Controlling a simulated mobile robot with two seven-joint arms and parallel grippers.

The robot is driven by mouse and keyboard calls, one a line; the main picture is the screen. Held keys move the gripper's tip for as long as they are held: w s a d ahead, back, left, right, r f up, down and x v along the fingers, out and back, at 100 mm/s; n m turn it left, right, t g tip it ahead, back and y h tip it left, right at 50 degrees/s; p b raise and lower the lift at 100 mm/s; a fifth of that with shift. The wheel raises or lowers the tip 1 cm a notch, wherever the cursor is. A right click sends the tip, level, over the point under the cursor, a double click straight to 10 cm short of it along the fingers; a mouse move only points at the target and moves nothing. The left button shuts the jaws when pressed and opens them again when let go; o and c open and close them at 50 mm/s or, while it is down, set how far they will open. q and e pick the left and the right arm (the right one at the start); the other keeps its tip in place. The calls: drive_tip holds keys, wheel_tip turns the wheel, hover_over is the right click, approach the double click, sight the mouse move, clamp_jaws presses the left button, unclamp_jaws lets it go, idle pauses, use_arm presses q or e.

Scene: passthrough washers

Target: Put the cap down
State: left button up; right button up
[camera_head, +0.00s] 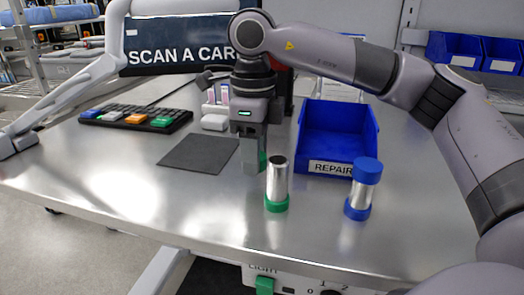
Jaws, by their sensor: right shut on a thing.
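My right gripper (255,160) points down over the steel table and is shut on a green cap (262,161), mostly hidden by the fingers. The cap is just behind and left of a silver tube (277,182) that stands upright with a green lower end and an open, uncovered top. Whether the cap touches the table is hard to tell. A second silver tube (364,193) with blue ends stands upright to the right. My left gripper is not in view.
A blue bin labelled REPAIR (337,135) stands behind the tubes. White holders (214,121) stand behind the mat. The front left of the table (130,195) is clear.

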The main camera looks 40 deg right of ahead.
sight(262, 155)
drive_tip(key=w+d, duration=0.3)
drive_tip(key=shift+w+d, duration=0.15)
drive_tip(key=shift+d, duration=0.25)
drive_tip(key=shift+w+d+f, duration=0.15)
drive_tip(key=shift+d+f, duration=0.05)
drive_tip(key=shift+f, duration=1.55)
drive_tip(key=shift+f, duration=0.1)
drive_tip(key=shift+f, duration=0.15)
drive_tip(key=o, duration=1.2)
drive_tip(key=shift+c, duration=0.2)
wheel_tip(262, 155, up, 8)
drive_tip(key=shift+p, duration=0.45)
